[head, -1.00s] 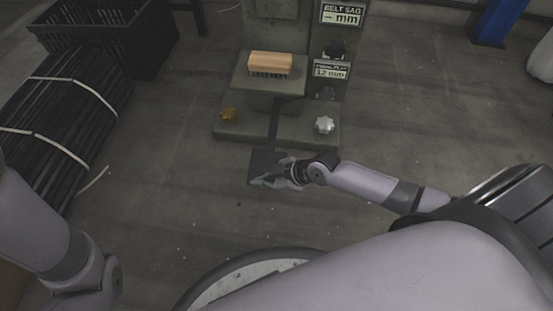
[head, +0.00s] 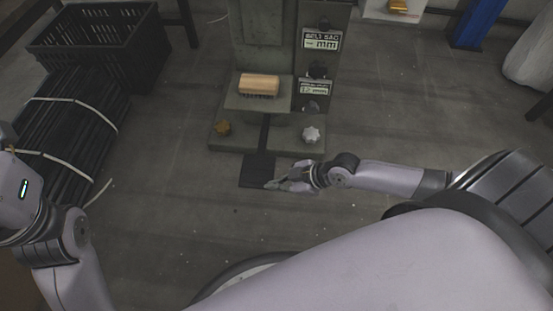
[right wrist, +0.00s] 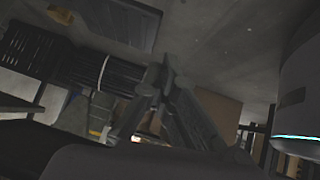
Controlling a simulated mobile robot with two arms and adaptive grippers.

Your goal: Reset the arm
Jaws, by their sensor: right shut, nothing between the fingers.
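My right arm reaches in from the right in the head view. Its gripper (head: 270,185) is shut and empty, pointing left over the dark pedal plate (head: 257,168) in front of the press. The right wrist view shows the closed fingers (right wrist: 168,68) with nothing between them. Parts of my left arm show at the left edge of the head view, but the left gripper is not in sight. The grey-green press (head: 230,134) stands beyond the right gripper.
A wooden brush (head: 259,84) lies on the press ledge. A black crate (head: 95,45) and strapped black bars (head: 65,125) are at the left.

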